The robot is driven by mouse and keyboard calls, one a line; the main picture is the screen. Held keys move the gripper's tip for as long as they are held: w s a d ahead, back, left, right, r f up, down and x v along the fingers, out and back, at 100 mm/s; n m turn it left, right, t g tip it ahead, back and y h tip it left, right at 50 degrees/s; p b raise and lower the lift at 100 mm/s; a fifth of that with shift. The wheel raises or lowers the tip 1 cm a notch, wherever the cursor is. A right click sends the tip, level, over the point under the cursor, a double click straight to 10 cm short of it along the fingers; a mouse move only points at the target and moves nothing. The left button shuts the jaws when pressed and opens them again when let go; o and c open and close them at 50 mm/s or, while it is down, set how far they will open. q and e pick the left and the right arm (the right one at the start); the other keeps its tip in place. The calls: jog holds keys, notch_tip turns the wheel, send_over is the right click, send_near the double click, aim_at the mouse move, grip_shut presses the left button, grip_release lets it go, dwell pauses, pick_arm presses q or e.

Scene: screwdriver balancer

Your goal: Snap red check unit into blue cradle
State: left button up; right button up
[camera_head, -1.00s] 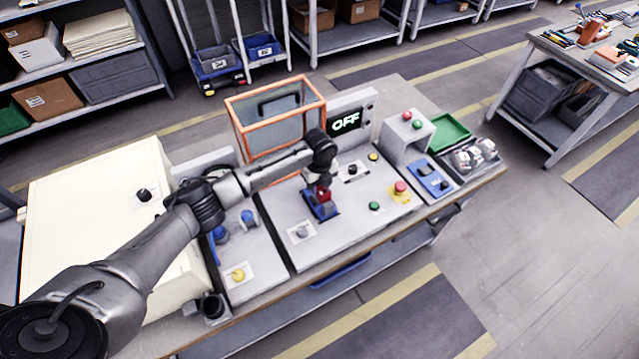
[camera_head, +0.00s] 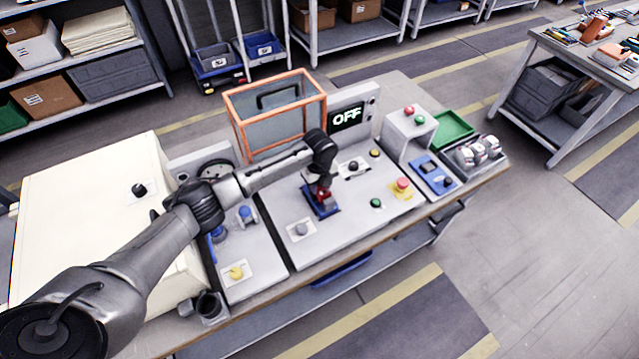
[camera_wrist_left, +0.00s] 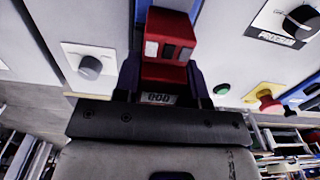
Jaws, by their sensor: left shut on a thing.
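The red check unit (camera_wrist_left: 167,47) is a small red block with light and dark windows on its face. My left gripper (camera_head: 319,187) is shut on it, and in the left wrist view it sits between the fingers (camera_wrist_left: 160,85). The blue cradle (camera_head: 325,209) stands on the grey panel right below the unit in the head view. The gripper hides much of the contact, so I cannot tell whether the unit is fully seated. My right gripper is not in view.
An orange-framed guard (camera_head: 277,112) stands behind the cradle, next to a display (camera_head: 348,117) reading OFF. A red emergency button (camera_head: 402,185), a green button (camera_head: 376,203) and a grey knob (camera_head: 301,229) surround it. A green tray (camera_head: 451,130) is at the right.

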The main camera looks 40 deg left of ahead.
pick_arm(q)
jog(key=shift+f, duration=0.4)
dwell(0.5)
jog(key=shift+f, duration=0.35)
dwell(0.5)
jog(key=shift+w+r, duration=0.1)
dwell(0.6)
jog(key=o, duration=1.1)
